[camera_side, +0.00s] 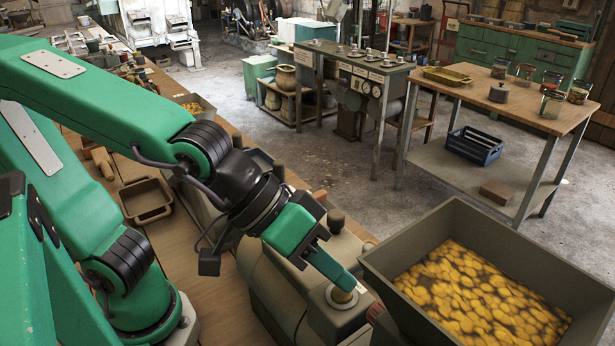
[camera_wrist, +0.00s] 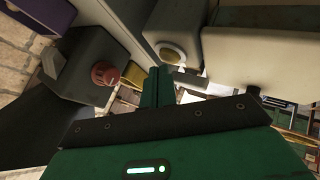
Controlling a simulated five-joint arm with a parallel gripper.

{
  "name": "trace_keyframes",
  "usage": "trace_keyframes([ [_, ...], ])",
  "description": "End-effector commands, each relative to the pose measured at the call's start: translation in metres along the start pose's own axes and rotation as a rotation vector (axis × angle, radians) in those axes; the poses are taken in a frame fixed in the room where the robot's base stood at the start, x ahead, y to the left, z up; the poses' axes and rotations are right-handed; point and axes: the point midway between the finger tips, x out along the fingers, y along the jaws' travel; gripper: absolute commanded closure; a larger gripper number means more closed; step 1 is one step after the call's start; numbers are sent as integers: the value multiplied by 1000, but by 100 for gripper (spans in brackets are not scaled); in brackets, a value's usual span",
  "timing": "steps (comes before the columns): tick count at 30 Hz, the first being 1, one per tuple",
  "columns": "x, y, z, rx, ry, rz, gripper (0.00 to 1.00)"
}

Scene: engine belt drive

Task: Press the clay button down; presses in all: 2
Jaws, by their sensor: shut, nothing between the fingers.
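My gripper (camera_side: 345,281) is shut and empty, its green fingers pointing down to the right. In the wrist view the fingertips (camera_wrist: 185,72) show near the middle. The clay-red button (camera_wrist: 104,74) sits on a grey box, left of the fingers in that view. In the side view a reddish part (camera_side: 376,311), seemingly this button, shows partly beside the hopper, right of and below my fingertips. My fingers are apart from it. The fingertips are over or beside an ochre knob (camera_side: 342,295) in a pale ring; I cannot tell whether they touch it.
A large grey hopper (camera_side: 395,275) of yellow pieces stands close to the right of my fingertips. A beige machine housing (camera_side: 270,285) lies below my gripper. The pale ring (camera_wrist: 172,51) also shows in the wrist view. An empty tray (camera_side: 146,198) sits on the bench at left.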

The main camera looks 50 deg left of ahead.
Motion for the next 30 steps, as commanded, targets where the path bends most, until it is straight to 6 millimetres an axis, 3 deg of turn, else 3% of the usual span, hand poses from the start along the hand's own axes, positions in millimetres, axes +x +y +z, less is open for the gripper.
trace_keyframes([
  [30,6,-5,4,0,-1,-1,100],
])
